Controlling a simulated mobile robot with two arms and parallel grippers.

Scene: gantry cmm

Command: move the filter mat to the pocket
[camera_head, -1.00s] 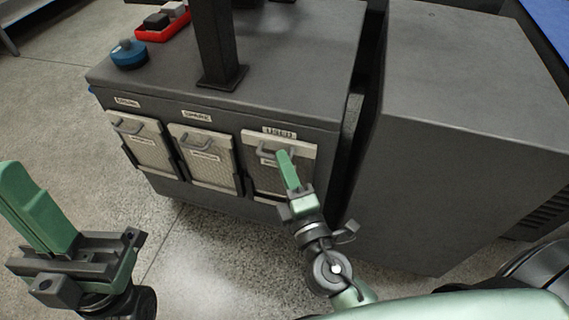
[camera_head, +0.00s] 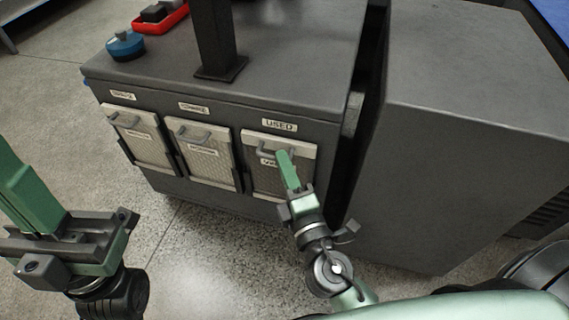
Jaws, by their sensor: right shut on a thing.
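The filter mat (camera_head: 274,181) is a pale framed panel with a mesh face and a grey handle. It hangs upright at the front of the dark cabinet, in the right-hand pocket below the "USED" label (camera_head: 279,125). My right gripper (camera_head: 284,157) is shut on the mat's handle, and its green fingers cover part of the handle and the mat's face. The pocket's lower part is partly hidden by my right arm. My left gripper (camera_head: 22,185) is at the lower left, away from the cabinet, and its jaw gap cannot be made out.
Two similar mats, left (camera_head: 146,142) and middle (camera_head: 204,157), hang in labelled pockets alongside. On the cabinet top (camera_head: 290,85) stand a dark post (camera_head: 212,40), a blue round object (camera_head: 125,46) and a red tray (camera_head: 163,24). A tall grey block (camera_head: 435,150) stands close on the right.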

